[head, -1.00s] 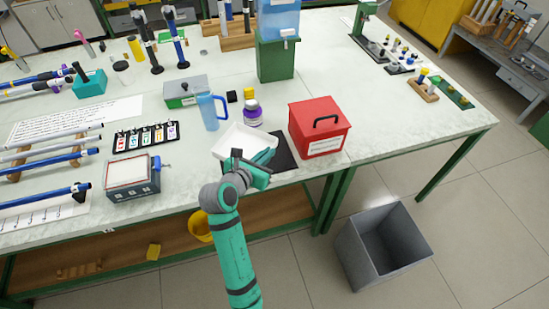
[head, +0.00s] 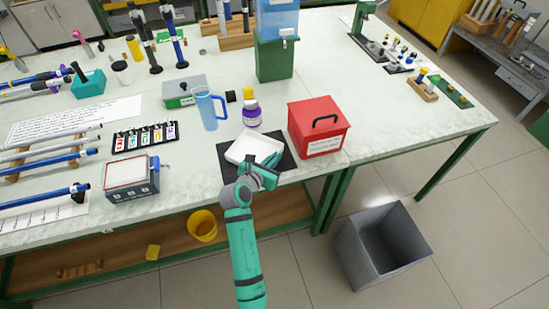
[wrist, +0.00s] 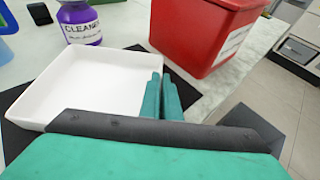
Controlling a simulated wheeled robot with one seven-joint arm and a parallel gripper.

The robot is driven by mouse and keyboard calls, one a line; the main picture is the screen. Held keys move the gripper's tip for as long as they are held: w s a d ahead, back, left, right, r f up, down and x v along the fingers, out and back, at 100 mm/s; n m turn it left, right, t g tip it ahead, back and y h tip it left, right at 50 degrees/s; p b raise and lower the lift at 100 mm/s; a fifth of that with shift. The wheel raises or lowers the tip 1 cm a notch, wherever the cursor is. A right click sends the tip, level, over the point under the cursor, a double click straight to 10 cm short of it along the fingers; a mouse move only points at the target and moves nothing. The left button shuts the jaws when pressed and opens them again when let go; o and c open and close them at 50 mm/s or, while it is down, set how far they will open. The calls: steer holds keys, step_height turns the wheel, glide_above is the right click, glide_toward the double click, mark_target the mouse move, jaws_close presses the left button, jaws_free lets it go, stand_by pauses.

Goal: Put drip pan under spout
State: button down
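The drip pan (head: 246,147) is a shallow white square tray over a black mat (head: 285,163) near the table's front edge. It also fills the left of the wrist view (wrist: 95,85). My gripper (head: 270,160) is at the pan's right side, its two teal fingers (wrist: 161,97) close together with the pan's right wall between them. I cannot tell whether the pan touches the mat. The blue tank (head: 278,20) with a small pale spout (head: 289,32) stands on a green stand (head: 275,60) at the back of the table.
A purple-labelled cleaner bottle (head: 251,115) and a blue mug (head: 210,110) stand just behind the pan. A red box (head: 318,128) is close on the right.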

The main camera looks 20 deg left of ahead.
steer(key=c, duration=2)
jaws_free()
steer(key=shift+f, duration=0.1)
